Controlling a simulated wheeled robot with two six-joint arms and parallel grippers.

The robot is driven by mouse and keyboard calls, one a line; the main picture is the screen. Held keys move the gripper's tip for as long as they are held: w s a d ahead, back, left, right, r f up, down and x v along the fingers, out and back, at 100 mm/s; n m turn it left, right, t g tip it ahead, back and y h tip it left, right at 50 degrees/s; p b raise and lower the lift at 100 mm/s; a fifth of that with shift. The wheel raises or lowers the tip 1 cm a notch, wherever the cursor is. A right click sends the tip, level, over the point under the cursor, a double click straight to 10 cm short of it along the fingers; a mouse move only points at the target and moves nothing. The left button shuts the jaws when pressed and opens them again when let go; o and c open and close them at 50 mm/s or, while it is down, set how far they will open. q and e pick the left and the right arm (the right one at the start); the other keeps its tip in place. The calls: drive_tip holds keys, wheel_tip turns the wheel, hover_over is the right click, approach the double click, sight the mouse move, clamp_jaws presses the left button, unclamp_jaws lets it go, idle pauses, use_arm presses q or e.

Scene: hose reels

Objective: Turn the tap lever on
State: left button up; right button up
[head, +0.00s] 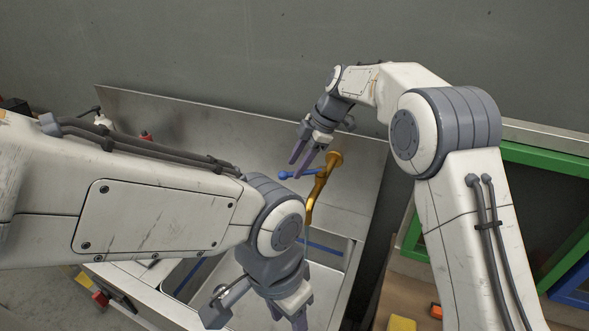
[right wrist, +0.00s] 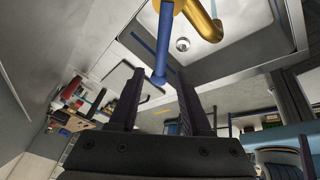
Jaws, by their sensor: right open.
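The brass tap (head: 318,190) stands out from the back panel of a steel sink. Its blue lever (head: 297,174) points left in the head view. My right gripper (head: 298,165) is open at the lever. In the right wrist view the blue lever (right wrist: 165,45) runs down toward the gap between the open fingers (right wrist: 158,72); its rounded end shows between the fingertips, and I cannot tell whether it touches either. The brass spout (right wrist: 202,18) curves over the basin. My left gripper (head: 287,312) is low over the sink, partly cut off by the lower edge.
The steel sink's basin (head: 335,252) lies below the tap, with a drain (right wrist: 183,44). A thin pale-blue line shows under the spout; I cannot tell what it is. A green-framed cabinet (head: 540,155) stands on the right. My left arm hides much of the sink's left side.

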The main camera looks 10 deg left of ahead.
drive_tip(key=v, duration=0.8)
drive_tip(key=shift+r+b, duration=0.15)
drive_tip(key=shift+b, duration=0.25)
drive_tip(key=s+d+f+m+h, duration=0.25)
drive_tip(key=s+m, duration=0.35)
drive_tip(key=s, duration=0.7)
drive_tip(key=s+d+f+m+h, duration=0.1)
drive_tip(key=s+f+m, duration=0.35)
drive_tip(key=s, duration=0.95)
drive_tip(key=s+d+f+m, duration=0.4)
drive_tip(key=s+d+m, duration=0.1)
drive_tip(key=s, duration=0.4)
drive_tip(key=shift+s+d, duration=0.4)
drive_tip(key=shift+d, duration=0.1)
drive_tip(key=shift+m+h, duration=0.25)
